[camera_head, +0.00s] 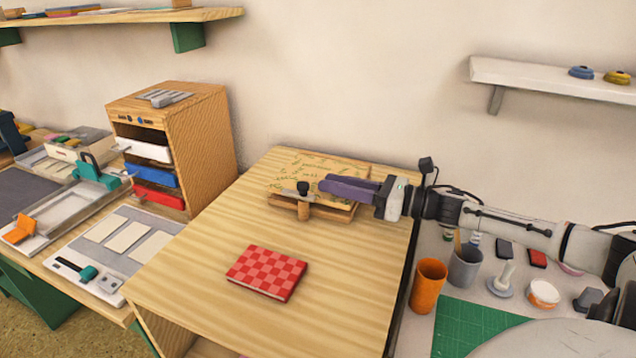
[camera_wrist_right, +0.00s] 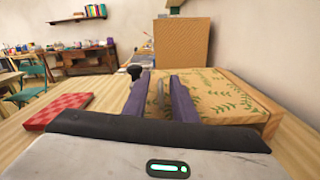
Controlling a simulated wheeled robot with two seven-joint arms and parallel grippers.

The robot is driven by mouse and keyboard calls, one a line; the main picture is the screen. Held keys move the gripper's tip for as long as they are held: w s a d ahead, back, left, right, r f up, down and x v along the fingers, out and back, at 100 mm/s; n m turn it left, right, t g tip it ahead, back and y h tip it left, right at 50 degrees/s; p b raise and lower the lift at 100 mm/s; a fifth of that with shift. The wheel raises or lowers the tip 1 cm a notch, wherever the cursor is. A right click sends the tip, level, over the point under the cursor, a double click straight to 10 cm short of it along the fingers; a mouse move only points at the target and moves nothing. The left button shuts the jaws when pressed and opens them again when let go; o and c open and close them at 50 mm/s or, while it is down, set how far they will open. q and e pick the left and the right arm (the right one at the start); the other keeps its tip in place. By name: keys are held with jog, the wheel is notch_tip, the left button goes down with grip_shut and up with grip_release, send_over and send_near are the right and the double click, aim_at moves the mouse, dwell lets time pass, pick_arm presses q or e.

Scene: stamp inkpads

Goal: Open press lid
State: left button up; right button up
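The press (camera_head: 318,166) is a low wooden box with a green leaf pattern on its lid, near the back of the light wooden table. Its lid looks closed and flat. A metal clamp with a black knob (camera_head: 303,188) sits at its front. The lid (camera_wrist_right: 225,95) and the knob (camera_wrist_right: 134,72) also show in the right wrist view. My right gripper (camera_head: 326,184) has purple fingers and reaches in from the right, over or beside the press's front. In the wrist view its fingers (camera_wrist_right: 160,82) are apart, with a thin greyish piece between them that I cannot identify. My left gripper is out of view.
A red checkered book (camera_head: 267,272) lies on the table in front of the press. A wooden drawer cabinet (camera_head: 205,140) stands at the left. An orange cup (camera_head: 429,286) and small stamp items stand on the right-hand desk.

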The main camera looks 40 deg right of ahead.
aim_at(321, 173)
jog(key=shift+x, duration=2.15)
jog(key=shift+c, duration=0.3)
grip_shut()
